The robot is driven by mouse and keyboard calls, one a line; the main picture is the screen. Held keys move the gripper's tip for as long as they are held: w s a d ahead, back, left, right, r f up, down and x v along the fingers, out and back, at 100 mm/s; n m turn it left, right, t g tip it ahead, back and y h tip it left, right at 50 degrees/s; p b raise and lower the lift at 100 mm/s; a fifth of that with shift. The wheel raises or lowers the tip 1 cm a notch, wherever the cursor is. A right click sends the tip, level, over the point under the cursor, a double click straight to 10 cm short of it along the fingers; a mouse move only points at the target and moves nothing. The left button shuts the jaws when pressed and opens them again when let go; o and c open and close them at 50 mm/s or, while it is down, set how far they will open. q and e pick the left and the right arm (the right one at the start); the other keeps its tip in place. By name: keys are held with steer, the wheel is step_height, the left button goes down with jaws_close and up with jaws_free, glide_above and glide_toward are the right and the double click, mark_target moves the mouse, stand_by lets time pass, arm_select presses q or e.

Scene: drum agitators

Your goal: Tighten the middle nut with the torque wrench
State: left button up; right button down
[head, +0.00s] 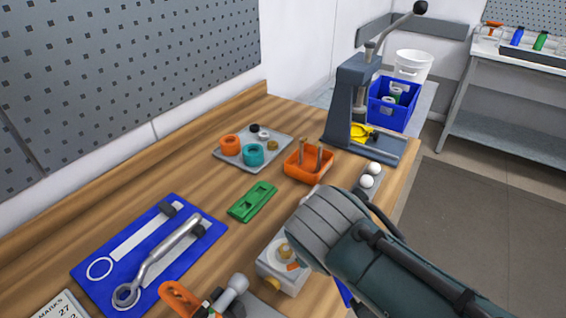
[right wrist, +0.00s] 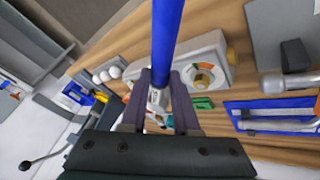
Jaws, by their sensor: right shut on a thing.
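My right gripper (right wrist: 158,85) is shut on a tool with a blue handle (right wrist: 166,35) and a silvery part between the fingers; it looks like the torque wrench. In the head view my right arm hides the gripper, and only a bit of blue (head: 343,292) shows below it. A pale block (head: 268,268) with a brass-coloured round part and an orange mark sits on the bench beside my arm; it also shows in the right wrist view (right wrist: 185,60). I cannot tell which part is the middle nut. My left gripper is not in view.
A blue mat (head: 85,272) holds a silver ring spanner (head: 160,262) beside an empty white outline. A green block (head: 252,202), an orange tray (head: 297,176), a grey tray with rings (head: 228,158) and a press (head: 352,100) stand farther back. Bare wood lies between them.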

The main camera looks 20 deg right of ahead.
steer(key=shift+r+p, duration=0.75)
stand_by(1.0)
step_height(320, 180, up, 3)
steer(key=p, duration=0.3)
steer(key=shift+f, duration=0.1)
steer(key=shift+w, duration=0.1)
